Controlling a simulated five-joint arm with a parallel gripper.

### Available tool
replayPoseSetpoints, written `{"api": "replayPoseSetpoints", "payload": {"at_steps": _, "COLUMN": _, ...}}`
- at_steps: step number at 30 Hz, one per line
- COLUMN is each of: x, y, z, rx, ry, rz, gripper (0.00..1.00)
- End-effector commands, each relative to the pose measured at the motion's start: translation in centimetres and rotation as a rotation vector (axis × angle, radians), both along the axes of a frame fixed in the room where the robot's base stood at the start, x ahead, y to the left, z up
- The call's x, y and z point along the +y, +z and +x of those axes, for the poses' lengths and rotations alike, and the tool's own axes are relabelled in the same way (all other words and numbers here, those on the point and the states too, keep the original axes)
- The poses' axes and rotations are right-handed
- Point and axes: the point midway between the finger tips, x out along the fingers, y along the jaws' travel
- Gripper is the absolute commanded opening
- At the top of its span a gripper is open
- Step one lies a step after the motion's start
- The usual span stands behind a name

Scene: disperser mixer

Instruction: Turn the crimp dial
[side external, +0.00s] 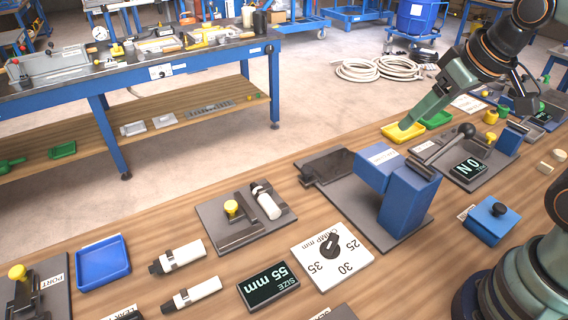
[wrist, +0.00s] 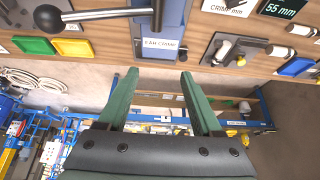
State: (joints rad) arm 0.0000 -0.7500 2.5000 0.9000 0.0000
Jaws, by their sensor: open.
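The crimp dial is a black knob (side external: 329,246) on a white plate (side external: 345,270) marked CRIMP mm, 25, 30 and 35, at the front middle of the bench in the side view. I cannot tell exactly which mark the knob points at. In the wrist view only part of the white plate (wrist: 228,9) shows at the top edge. My gripper (side external: 404,127) is at the back right of the side view, beyond the blue press and well apart from the dial. In the wrist view my gripper (wrist: 158,78) has its two green fingers spread with nothing between them.
The blue press (side external: 405,200) stands between my gripper and the dial. A lever with a black ball (side external: 466,131) rises near my gripper. A SIZE 55 mm display (side external: 268,287) lies beside the dial plate. A fixture with a white cylinder (side external: 266,202) stands behind it.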

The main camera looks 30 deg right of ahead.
Motion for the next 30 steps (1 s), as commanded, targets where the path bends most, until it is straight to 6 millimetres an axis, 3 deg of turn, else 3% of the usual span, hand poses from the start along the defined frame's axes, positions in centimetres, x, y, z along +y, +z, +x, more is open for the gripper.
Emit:
{"api": "replayPoseSetpoints", "payload": {"at_steps": 3, "x": 0.0, "y": 0.0, "z": 0.0, "rx": 0.0, "ry": 0.0, "rz": 0.0, "gripper": 0.67}}
{"api": "replayPoseSetpoints", "payload": {"at_steps": 4, "x": 0.0, "y": 0.0, "z": 0.0, "rx": 0.0, "ry": 0.0, "rz": 0.0, "gripper": 0.71}}
{"api": "replayPoseSetpoints", "payload": {"at_steps": 5, "x": 0.0, "y": 0.0, "z": 0.0, "rx": 0.0, "ry": 0.0, "rz": 0.0, "gripper": 0.82}}
{"api": "replayPoseSetpoints", "payload": {"at_steps": 6, "x": 0.1, "y": 0.0, "z": 0.0, "rx": 0.003, "ry": 0.003, "rz": -0.001, "gripper": 0.85}}
{"api": "replayPoseSetpoints", "payload": {"at_steps": 11, "x": 1.8, "y": -0.8, "z": 0.6, "rx": 0.058, "ry": 0.061, "rz": -0.002, "gripper": 0.85}}
{"api": "replayPoseSetpoints", "payload": {"at_steps": 18, "x": 8.0, "y": -4.1, "z": 1.5, "rx": 0.247, "ry": 0.262, "rz": -0.034, "gripper": 0.85}}
{"api": "replayPoseSetpoints", "payload": {"at_steps": 24, "x": 13.2, "y": -7.6, "z": 1.1, "rx": 0.391, "ry": 0.417, "rz": -0.084, "gripper": 0.85}}
{"api": "replayPoseSetpoints", "payload": {"at_steps": 30, "x": 16.0, "y": -9.8, "z": 0.3, "rx": 0.468, "ry": 0.499, "rz": -0.122, "gripper": 0.85}}
